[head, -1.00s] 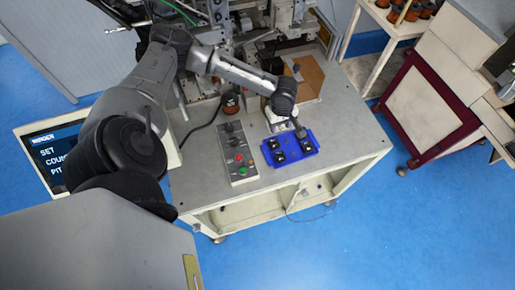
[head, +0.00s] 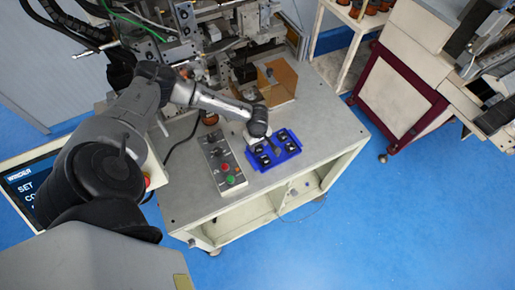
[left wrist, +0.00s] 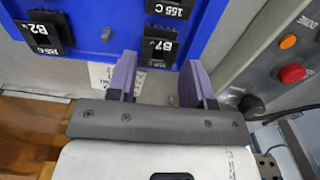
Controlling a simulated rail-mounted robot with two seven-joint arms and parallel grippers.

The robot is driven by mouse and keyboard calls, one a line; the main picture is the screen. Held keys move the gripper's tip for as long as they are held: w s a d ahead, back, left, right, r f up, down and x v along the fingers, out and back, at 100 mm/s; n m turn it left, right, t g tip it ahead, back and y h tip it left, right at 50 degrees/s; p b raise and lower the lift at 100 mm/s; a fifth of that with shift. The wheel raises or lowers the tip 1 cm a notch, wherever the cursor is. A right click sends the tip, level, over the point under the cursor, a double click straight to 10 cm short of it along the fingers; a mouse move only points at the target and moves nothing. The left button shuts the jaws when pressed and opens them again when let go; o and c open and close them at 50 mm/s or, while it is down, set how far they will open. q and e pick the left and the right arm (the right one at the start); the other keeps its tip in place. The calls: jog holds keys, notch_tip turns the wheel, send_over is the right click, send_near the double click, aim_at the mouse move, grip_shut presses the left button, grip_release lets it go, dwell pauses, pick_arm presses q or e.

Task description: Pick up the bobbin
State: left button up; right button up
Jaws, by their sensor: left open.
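Several black bobbins with white labels sit in a blue tray (head: 283,158) on the grey worktop. My left gripper (head: 272,147) is over the tray, pointing down, and partly hides it. In the left wrist view the gripper (left wrist: 158,78) is open and empty. Its two purple-grey fingers point at the black bobbin marked B7 (left wrist: 160,46), one on each side of its near edge. I cannot tell how far above it they are. The bobbin marked B2 (left wrist: 46,32) and one marked 155 C (left wrist: 170,8) show beside it. My right gripper is out of view.
A control box (head: 222,160) with red and green buttons stands close left of the tray. The winding machine and an orange-brown panel (head: 280,82) rise behind. A dark reel (head: 209,118) stands behind the control box. The worktop right of the tray is clear.

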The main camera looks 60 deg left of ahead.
aim_at(257, 149)
pick_arm(q)
jog(key=shift+a+f, duration=0.1)
jog(key=shift+f, duration=1.95)
jog(key=shift+c, duration=0.3)
jog(key=c, duration=0.5)
jog(key=shift+r, duration=0.15)
jog(key=r, duration=0.4)
jog(key=shift+d, duration=0.2)
jog(key=d+r, duration=0.2)
jog(key=d, duration=0.1)
jog(key=d+r, duration=0.2)
jog(key=d, duration=0.2)
jog(key=d+r+b, duration=0.1)
jog(key=d+r, duration=0.1)
jog(key=d, duration=0.2)
jog(key=shift+w+d+r, duration=0.1)
jog(key=shift+d+r, duration=0.05)
jog(key=shift+r, duration=0.25)
